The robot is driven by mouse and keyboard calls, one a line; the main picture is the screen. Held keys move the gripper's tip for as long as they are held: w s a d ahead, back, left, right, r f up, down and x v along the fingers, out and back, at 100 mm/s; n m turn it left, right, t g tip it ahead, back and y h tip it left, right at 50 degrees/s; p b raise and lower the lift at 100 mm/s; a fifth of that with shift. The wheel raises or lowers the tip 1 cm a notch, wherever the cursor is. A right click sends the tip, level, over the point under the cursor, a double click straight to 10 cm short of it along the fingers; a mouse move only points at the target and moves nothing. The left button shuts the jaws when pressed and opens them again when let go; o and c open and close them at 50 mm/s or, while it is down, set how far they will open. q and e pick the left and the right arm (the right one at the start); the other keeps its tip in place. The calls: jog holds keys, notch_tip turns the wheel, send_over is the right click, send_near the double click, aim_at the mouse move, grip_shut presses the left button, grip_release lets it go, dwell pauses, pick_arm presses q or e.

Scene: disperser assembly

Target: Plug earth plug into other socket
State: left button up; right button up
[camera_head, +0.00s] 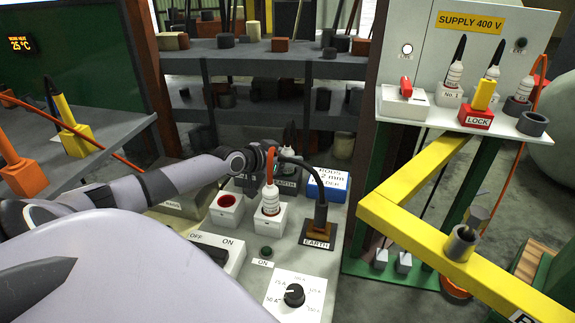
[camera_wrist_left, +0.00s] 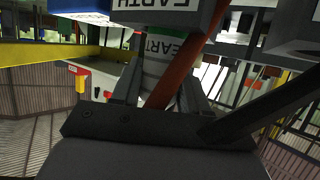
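The earth plug (camera_wrist_left: 165,45), white with a green band and an "EARTH" label, is between my left gripper's (camera_wrist_left: 165,85) fingers in the left wrist view. Whether they press on it cannot be told. In the head view my left gripper (camera_head: 268,162) is at the back of the bench, where the plug (camera_head: 289,158) shows partly above a grey "EARTH" socket box (camera_head: 287,186). My right gripper is not in view.
A white plug with a red cable (camera_head: 270,200) stands in a white box close to my gripper; its cable crosses before the earth plug. Left of it is a box with an empty red hole (camera_head: 227,201). A yellow rail (camera_head: 420,185) and supply cabinet (camera_head: 480,60) stand right.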

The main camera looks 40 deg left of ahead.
pick_arm(q)
jog(key=c, duration=0.4)
jog(key=shift+r, duration=0.1)
